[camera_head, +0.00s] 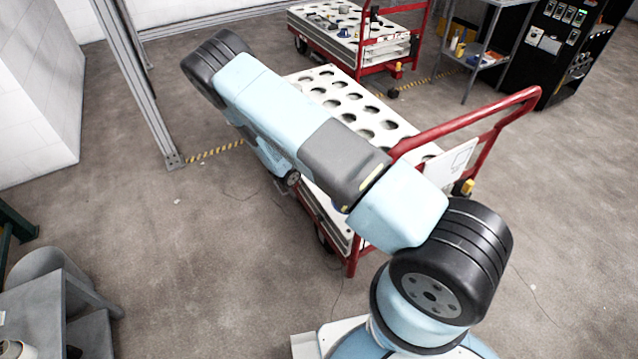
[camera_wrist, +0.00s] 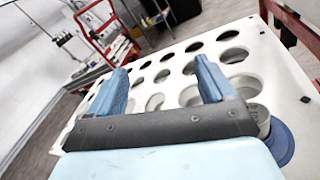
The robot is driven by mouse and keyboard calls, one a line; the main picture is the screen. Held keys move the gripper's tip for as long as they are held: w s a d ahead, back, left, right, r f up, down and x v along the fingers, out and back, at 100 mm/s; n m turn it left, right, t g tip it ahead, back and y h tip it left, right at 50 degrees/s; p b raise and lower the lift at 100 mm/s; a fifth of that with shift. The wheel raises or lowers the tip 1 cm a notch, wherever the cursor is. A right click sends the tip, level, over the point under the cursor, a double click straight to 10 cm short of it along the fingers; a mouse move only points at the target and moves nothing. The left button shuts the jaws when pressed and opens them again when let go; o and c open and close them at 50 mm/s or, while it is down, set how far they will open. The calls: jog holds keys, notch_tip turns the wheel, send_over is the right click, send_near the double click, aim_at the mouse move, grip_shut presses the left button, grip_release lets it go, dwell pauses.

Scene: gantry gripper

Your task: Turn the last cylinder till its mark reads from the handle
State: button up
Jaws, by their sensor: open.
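The trolley's white top plate (camera_head: 300,82) has rows of round holes, and most that I can see look empty. Its red handle (camera_head: 480,118) stands at the right end in the head view. In the wrist view my gripper (camera_wrist: 160,68) is open, with two blue fingers apart above the white plate (camera_wrist: 250,45) and nothing between them. A blue round part (camera_wrist: 281,144) shows at the plate's right edge, beside a pale rounded thing partly hidden behind my gripper. I cannot tell whether this is the cylinder. No mark is readable. My arm hides part of the plate in the head view.
A second red trolley (camera_head: 372,60) with loose parts stands behind. A grey shelf stand (camera_head: 487,45) and a black cabinet (camera_head: 560,45) are at the back right. A metal post (camera_head: 140,80) rises at the left. The floor at the left is mostly clear.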

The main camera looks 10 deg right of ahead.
jog(key=a+f+n+t+y, duration=0.1)
jog(key=f+n+t+y, duration=0.1)
jog(key=f, duration=0.3)
jog(key=s+a+f+n+t+y, duration=0.1)
jog(key=f+n+t+y, duration=0.1)
jog(key=f+n, duration=0.2)
jog(key=a+f+n+t+y, duration=0.1)
jog(key=f+n+t, duration=0.1)
jog(key=f, duration=0.6)
jog(key=shift+s+a+f+n+y, duration=0.2)
jog(key=shift+a+f+n+y, duration=0.15)
jog(key=shift+n, duration=0.45)
jog(key=x, duration=1.3)
jog(key=shift+w+d+r, duration=0.1)
jog(key=shift+w+r, duration=0.05)
jog(key=shift+w, duration=0.2)
grip_shut()
jog(key=shift+r, duration=0.1)
jog(key=shift+s+d+m+g+h, duration=0.1)
jog(key=shift+d+m+g+h, duration=0.05)
jog(key=shift+m+g+h, duration=1.3)
jog(key=shift+t+h, duration=0.25)
jog(key=shift+h, duration=0.15)
